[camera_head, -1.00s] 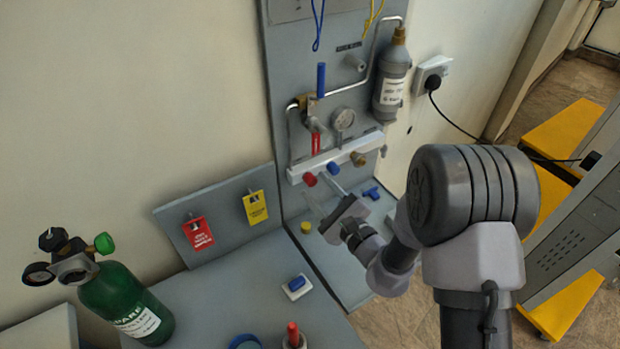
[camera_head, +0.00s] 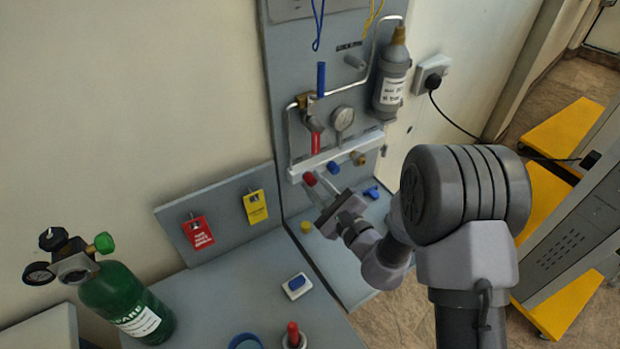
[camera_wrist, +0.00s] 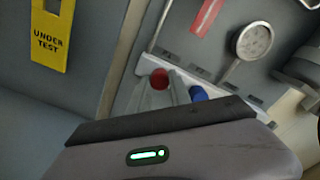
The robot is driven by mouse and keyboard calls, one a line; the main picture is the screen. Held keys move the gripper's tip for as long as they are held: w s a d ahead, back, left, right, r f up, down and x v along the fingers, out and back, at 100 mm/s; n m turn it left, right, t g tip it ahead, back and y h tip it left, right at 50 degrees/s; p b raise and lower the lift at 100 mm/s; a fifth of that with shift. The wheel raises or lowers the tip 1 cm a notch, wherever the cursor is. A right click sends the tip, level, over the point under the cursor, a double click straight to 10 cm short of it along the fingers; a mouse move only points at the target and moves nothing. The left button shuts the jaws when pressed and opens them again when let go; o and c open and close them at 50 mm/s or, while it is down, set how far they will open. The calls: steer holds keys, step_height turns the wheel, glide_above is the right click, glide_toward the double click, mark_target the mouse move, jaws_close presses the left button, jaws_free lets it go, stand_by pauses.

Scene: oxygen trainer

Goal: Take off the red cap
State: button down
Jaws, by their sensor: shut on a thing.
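The red cap (camera_head: 310,179) is at the left end of the white rail on the upright panel. It also shows in the wrist view (camera_wrist: 159,78), between the tips of my two fingers. My gripper (camera_head: 317,184) reaches it from the lower right and is shut on it. The cap appears still at its place on the rail; the contact behind it is hidden. A blue cap (camera_head: 333,167) sits just right of it, close to my right finger in the wrist view (camera_wrist: 198,94). A brass fitting (camera_head: 358,159) is farther right.
A red handle (camera_head: 315,143) and a gauge (camera_head: 343,119) are above the rail. A grey bottle (camera_head: 391,80) hangs at the upper right. A yellow cap (camera_head: 306,227) and blue parts (camera_head: 371,192) lie on the shelf below. A green cylinder (camera_head: 125,300) lies at left.

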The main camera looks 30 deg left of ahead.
steer(key=shift+f+n+b, duration=0.25)
steer(key=shift+n+b, duration=0.65)
steer(key=shift+b, duration=0.2)
steer(key=shift+r+n+b, duration=0.1)
steer(key=shift+n+b, duration=0.5)
steer(key=shift+n, duration=0.1)
steer(key=shift+r, duration=0.15)
steer(key=shift+f+n+b, duration=0.2)
steer(key=shift+n+b, duration=0.3)
steer(key=shift+b, duration=0.1)
steer(key=shift+n+b, duration=0.8)
steer(key=shift+r+n, duration=0.2)
steer(key=shift+n, duration=0.4)
